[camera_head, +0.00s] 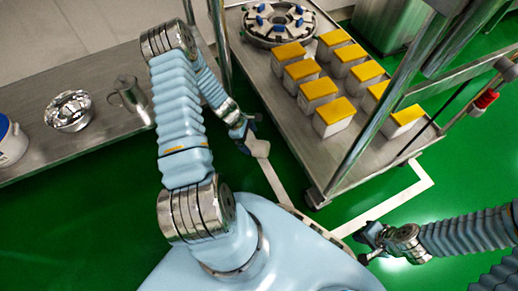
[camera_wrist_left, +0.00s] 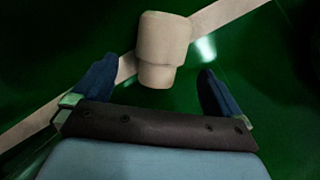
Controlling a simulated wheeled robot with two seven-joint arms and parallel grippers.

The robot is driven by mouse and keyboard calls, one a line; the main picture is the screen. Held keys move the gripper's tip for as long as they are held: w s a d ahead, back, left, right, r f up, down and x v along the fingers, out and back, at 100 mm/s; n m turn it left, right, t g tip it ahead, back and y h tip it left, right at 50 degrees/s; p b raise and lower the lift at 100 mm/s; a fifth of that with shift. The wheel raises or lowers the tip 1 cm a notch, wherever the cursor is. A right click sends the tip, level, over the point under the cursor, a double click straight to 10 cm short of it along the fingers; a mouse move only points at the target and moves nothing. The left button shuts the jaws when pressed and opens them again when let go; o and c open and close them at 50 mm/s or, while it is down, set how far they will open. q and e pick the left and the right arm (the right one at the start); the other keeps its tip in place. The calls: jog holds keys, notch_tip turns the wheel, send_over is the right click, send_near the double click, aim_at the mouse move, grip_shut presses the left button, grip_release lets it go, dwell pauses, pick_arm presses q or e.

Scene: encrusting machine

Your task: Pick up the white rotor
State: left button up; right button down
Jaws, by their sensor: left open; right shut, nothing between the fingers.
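A small white stepped cylinder, which looks like the white rotor (camera_head: 260,148), shows at the end of my left gripper (camera_head: 247,132) in the head view. In the left wrist view the white rotor (camera_wrist_left: 163,45) stands in line with the gap of my left gripper (camera_wrist_left: 157,72), with dark room on both sides of it. The fingers are open and do not appear to touch it. I cannot tell what supports it; green floor is behind it. My right gripper (camera_head: 370,240) is shut and empty at the lower right.
A metal cart (camera_head: 265,80) at the upper right carries several white boxes with yellow lids (camera_head: 299,71) and a round part with blue knobs (camera_head: 280,20). A metal table (camera_head: 60,145) at the left holds a shiny bowl (camera_head: 69,110) and a metal cup (camera_head: 128,92).

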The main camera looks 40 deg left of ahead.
aim_at(253, 144)
pick_arm(q)
jog(key=b+x, duration=0.1)
jog(key=x, duration=0.5)
jog(key=shift+f, duration=0.35)
jog(key=shift+s, duration=0.1)
jog(key=c, duration=1.3)
jog(key=shift+r, duration=0.1)
jog(key=shift+r, duration=0.1)
